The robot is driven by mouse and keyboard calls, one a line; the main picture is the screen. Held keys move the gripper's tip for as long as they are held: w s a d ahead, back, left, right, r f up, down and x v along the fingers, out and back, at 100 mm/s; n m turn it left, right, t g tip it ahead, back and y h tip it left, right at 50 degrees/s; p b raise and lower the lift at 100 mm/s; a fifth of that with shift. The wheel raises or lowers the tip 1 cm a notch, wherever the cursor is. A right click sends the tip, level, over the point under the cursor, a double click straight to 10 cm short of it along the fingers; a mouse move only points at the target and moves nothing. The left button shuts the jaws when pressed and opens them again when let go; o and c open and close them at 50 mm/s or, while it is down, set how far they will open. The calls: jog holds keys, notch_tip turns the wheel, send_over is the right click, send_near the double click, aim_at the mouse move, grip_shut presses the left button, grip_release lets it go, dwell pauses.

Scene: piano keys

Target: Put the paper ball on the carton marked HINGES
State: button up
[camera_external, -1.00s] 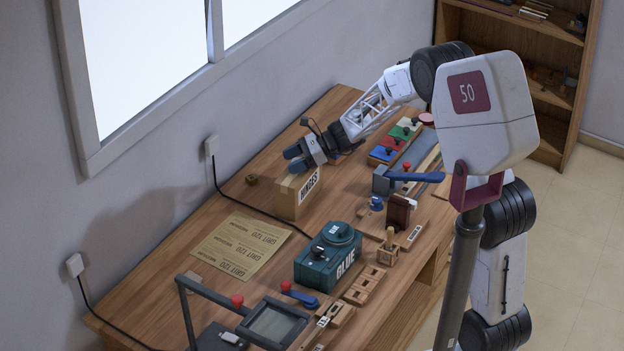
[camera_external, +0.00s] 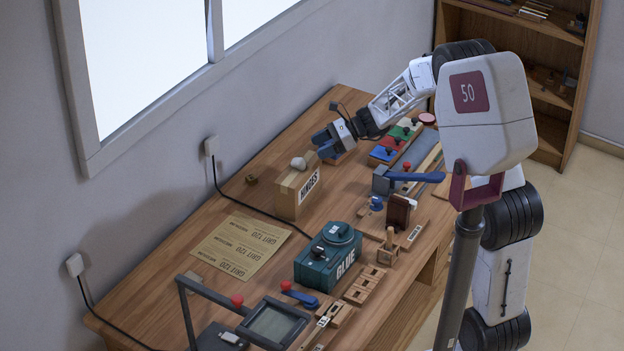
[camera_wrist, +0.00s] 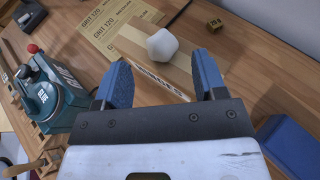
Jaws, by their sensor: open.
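The paper ball (camera_external: 298,163) is a small pale lump resting on top of the carton marked HINGES (camera_external: 291,192). In the wrist view the paper ball (camera_wrist: 162,45) sits on the carton's top (camera_wrist: 133,41), with the marked side facing me. My gripper (camera_external: 322,143) is open and empty, above and to the right of the carton, apart from the ball. In the wrist view its two blue fingers (camera_wrist: 161,78) are spread, with the ball beyond their tips.
A teal GLUE tin (camera_external: 315,266) stands in front of the carton. Sandpaper sheets (camera_external: 240,247) lie to the left. Coloured blocks (camera_external: 385,155) and a blue-handled tool (camera_external: 415,177) are on the right.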

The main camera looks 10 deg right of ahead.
jog(key=shift+v, duration=1.3)
jog(key=s+d+r+n+h, duration=0.2)
jog(key=s+d+r+n, duration=0.15)
jog(key=s, duration=0.35)
jog(key=s+d+r+n+h, duration=0.2)
jog(key=s+d+r, duration=0.15)
jog(key=s, duration=0.35)
jog(key=s+d+r+n+h, duration=0.2)
jog(key=s+d+r+n, duration=0.15)
jog(key=s, duration=0.45)
jog(key=s+d+r+n+t+h, duration=0.1)
jog(key=s+d+n+h, duration=0.2)
jog(key=s, duration=0.9)
jog(key=s+d+r+n+t+h, duration=0.1)
jog(key=s+d+n+h, duration=0.3)
jog(key=s+d, duration=0.6)
jog(key=shift+s+d+n+t+h, duration=0.15)
jog(key=shift+s+n+t+h, duration=0.15)
jog(key=shift+s+n, duration=0.65)
